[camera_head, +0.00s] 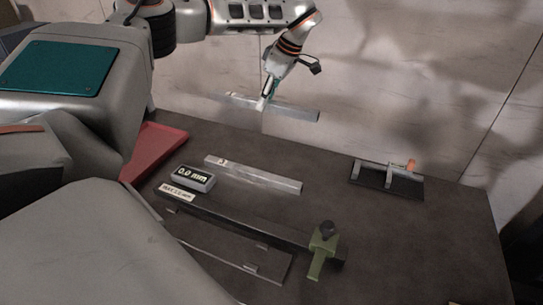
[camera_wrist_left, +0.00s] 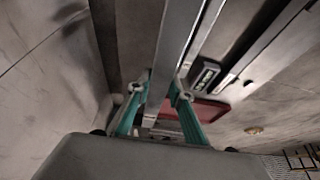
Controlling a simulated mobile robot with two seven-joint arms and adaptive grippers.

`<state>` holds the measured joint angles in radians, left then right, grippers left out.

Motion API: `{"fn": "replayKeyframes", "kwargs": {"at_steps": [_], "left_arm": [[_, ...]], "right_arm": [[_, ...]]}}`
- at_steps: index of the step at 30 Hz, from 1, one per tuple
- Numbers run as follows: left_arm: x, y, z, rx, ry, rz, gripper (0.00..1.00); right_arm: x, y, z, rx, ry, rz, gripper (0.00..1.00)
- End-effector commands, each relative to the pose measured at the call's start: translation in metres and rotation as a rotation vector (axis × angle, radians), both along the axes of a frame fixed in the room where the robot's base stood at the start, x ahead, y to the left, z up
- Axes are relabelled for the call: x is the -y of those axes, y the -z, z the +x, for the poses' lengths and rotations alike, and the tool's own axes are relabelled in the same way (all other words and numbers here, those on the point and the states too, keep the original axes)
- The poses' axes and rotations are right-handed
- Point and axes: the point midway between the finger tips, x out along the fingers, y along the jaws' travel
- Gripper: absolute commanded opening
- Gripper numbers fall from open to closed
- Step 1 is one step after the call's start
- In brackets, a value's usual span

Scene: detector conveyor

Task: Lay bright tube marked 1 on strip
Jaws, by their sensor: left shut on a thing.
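In the left wrist view the tube (camera_wrist_left: 176,45) runs between the two teal fingers (camera_wrist_left: 158,92). A mark near its left end is too small to read. A second bright tube (camera_head: 262,178) lies on the table, with a small dark mark near its left end that I cannot read surely. In front of it is a long dark strip (camera_head: 245,221) with a green clamp (camera_head: 323,252) at its right end. My right gripper is not in view.
A red tray (camera_head: 152,150) is at the left edge. A black stand with an orange knob (camera_head: 390,181) is at the right. The table's right front is mostly clear.

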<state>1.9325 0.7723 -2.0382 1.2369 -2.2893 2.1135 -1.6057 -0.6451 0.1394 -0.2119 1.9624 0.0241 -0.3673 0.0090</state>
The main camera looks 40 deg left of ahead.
Motion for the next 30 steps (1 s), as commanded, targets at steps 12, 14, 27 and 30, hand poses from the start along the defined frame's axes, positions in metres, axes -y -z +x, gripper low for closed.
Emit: {"fn": "replayKeyframes", "kwargs": {"at_steps": [12, 14, 27, 30], "left_arm": [[0.0, 0.063, -0.001, -0.003, 0.0, -0.001, 0.0], [0.0, 0.077, -0.001, -0.002, 0.0, -0.001, 0.0], [0.0, 0.153, 0.0, 0.001, 0.0, -0.001, 0.0], [0.0, 0.156, 0.0, 0.003, -0.001, 0.0, 0.0]], "right_arm": [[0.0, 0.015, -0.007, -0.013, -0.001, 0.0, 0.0], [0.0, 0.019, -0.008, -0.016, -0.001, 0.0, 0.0], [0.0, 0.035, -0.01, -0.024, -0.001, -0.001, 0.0], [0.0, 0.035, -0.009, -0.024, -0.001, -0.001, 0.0]]}}
